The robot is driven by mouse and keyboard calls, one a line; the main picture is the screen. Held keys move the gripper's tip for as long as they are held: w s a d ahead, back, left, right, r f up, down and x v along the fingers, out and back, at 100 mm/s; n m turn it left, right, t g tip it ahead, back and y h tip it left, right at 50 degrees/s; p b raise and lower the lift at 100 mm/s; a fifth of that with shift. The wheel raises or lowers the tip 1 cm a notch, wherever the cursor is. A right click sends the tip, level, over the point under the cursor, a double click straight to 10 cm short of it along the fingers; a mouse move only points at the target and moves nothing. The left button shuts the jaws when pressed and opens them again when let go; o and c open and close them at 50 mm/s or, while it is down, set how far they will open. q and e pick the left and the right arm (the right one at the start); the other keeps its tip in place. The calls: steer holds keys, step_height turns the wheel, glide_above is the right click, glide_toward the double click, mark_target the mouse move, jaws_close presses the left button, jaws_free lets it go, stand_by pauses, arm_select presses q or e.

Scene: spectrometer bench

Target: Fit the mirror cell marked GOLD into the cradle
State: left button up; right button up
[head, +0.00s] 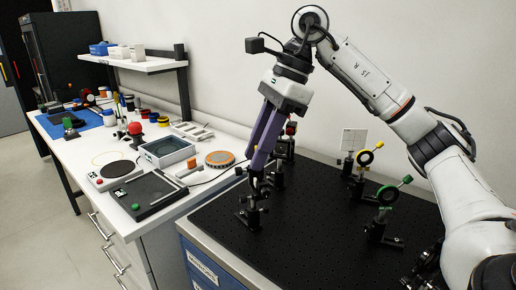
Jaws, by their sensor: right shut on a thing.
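My right gripper (258,172), with long purple fingers, points down over the left part of the black optical breadboard (310,225). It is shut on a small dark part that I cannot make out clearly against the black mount. A black post mount (250,214) stands upright right under the fingertips; whether the held part touches it is not clear. No GOLD marking is readable, so I cannot tell which part is the mirror cell or which is the cradle. My left gripper is not in view.
Another post stands behind my fingers. The white bench at left holds a grey tray (167,151), a black panel (146,195) and an orange disc (219,158).

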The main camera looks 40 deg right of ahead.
steer(key=shift+f, duration=0.15)
steer(key=shift+f+b, duration=0.6)
steer(key=shift+f, duration=0.05)
steer(key=shift+r, duration=0.2)
steer(key=shift+r+p, duration=0.6)
steer(key=shift+p, duration=0.25)
steer(key=shift+f, duration=0.2)
stand_by(0.5)
